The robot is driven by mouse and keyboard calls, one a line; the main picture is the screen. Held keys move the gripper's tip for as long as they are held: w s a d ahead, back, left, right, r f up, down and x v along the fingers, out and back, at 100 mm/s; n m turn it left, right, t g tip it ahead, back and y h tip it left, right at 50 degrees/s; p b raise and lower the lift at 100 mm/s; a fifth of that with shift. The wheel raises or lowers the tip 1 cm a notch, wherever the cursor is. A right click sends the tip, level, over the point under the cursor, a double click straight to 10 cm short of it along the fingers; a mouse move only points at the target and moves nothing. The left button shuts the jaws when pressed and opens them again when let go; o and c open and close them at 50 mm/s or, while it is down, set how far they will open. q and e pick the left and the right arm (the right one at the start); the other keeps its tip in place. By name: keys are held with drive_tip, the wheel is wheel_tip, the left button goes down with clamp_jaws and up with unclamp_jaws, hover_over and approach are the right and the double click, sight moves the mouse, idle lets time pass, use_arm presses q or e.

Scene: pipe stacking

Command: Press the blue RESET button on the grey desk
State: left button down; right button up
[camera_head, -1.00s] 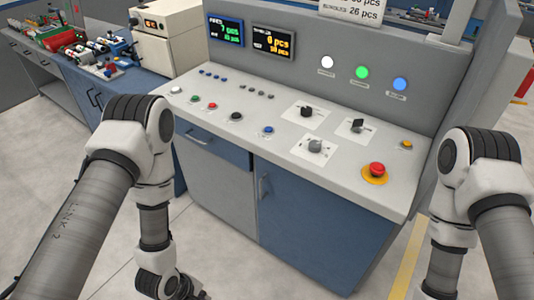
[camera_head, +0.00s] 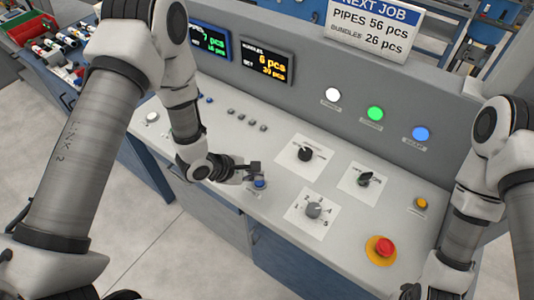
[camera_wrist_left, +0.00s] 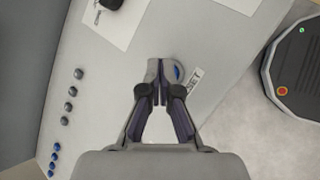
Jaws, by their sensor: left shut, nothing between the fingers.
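The blue RESET button (camera_head: 260,184) sits on the top of the grey desk (camera_head: 225,135), near its front edge. My left gripper (camera_head: 258,170) is shut and empty, just above and behind the button in the head view. In the left wrist view the shut fingertips (camera_wrist_left: 160,66) overlap the button, and only a blue sliver (camera_wrist_left: 177,72) shows beside them, next to a label ending in "SET". I cannot tell whether the fingertips touch it. My right arm shows at the right edge of the head view; its gripper is not clearly visible.
Black rotary switches (camera_head: 306,154) and a grey dial (camera_head: 314,209) stand right of the button. A red emergency stop (camera_head: 384,246) and a yellow button (camera_head: 420,203) are farther right. Small grey buttons (camera_head: 252,124) lie behind. White, green and blue lamps (camera_head: 420,134) line the back panel.

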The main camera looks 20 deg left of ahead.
sight(258, 183)
use_arm(q)
wheel_tip(258, 183, up, 6)
drive_tip(key=w+p, duration=0.1)
drive_tip(key=p, duration=0.1)
drive_tip(key=shift+t, duration=0.4)
drive_tip(key=f+b, duration=0.2)
drive_tip(key=f, duration=0.1)
drive_tip(key=f+b, duration=0.3)
drive_tip(key=w+f+b, duration=0.1)
drive_tip(key=f+b, duration=0.1)
drive_tip(key=b, duration=0.1)
drive_tip(key=shift+f, duration=0.4)
drive_tip(key=shift+s+f, duration=0.1)
drive_tip(key=shift+f, duration=0.2)
use_arm(e)
wheel_tip(258, 183, down, 5)
drive_tip(key=shift+s+f, duration=0.1)
use_arm(q)
drive_tip(key=shift+f, duration=0.15)
drive_tip(key=shift+f, duration=0.3)
drive_tip(key=shift+f+b, duration=0.3)
drive_tip(key=shift+f, duration=0.1)
use_arm(e)
drive_tip(key=shift+f, duration=0.2)
idle(0.4)
